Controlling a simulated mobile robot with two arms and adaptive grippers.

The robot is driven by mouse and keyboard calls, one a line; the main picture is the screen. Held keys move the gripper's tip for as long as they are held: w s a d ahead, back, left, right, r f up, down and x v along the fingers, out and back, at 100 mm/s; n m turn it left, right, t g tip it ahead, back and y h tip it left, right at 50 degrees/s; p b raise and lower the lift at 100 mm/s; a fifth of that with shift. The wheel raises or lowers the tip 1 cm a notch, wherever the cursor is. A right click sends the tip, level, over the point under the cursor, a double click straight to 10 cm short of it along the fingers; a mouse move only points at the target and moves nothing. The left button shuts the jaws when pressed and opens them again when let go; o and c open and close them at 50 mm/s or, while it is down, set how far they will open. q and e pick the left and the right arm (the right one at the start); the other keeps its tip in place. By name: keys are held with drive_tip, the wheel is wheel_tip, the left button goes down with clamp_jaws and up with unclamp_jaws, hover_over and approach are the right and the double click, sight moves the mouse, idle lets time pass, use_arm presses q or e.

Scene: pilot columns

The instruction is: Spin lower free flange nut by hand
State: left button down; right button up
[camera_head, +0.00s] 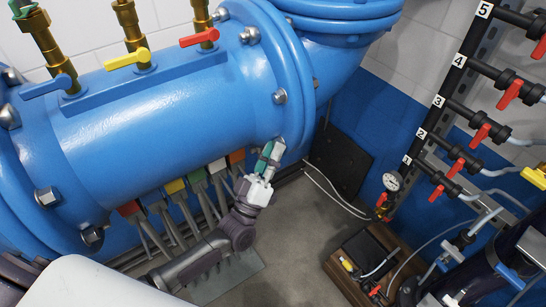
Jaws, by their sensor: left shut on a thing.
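A large blue flanged pipe (160,120) fills the left and middle of the head view. Silver hex nuts sit around its right flange, one on the face (280,97) and one higher up (250,35). My left gripper (269,155) reaches up from below to the lower edge of this right flange. Its fingers are closed around the lower flange nut, which they mostly hide. Whether the nut is turning cannot be told from this one frame. My right gripper is not in view.
Brass valves with blue, yellow and red (199,38) handles stand on the pipe. Colour-tagged grey levers (176,205) hang below it, close to my left arm. A numbered black manifold (445,100) stands at right. A brown box (340,268) sits on the floor.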

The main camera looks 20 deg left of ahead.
use_arm(q)
drive_tip(key=shift+m+h, duration=0.4)
drive_tip(key=shift+h, duration=0.1)
drive_tip(key=c, duration=1)
unclamp_jaws()
drive_tip(key=shift+o, duration=0.2)
drive_tip(key=v, duration=1.2)
drive_tip(key=shift+f, duration=0.1)
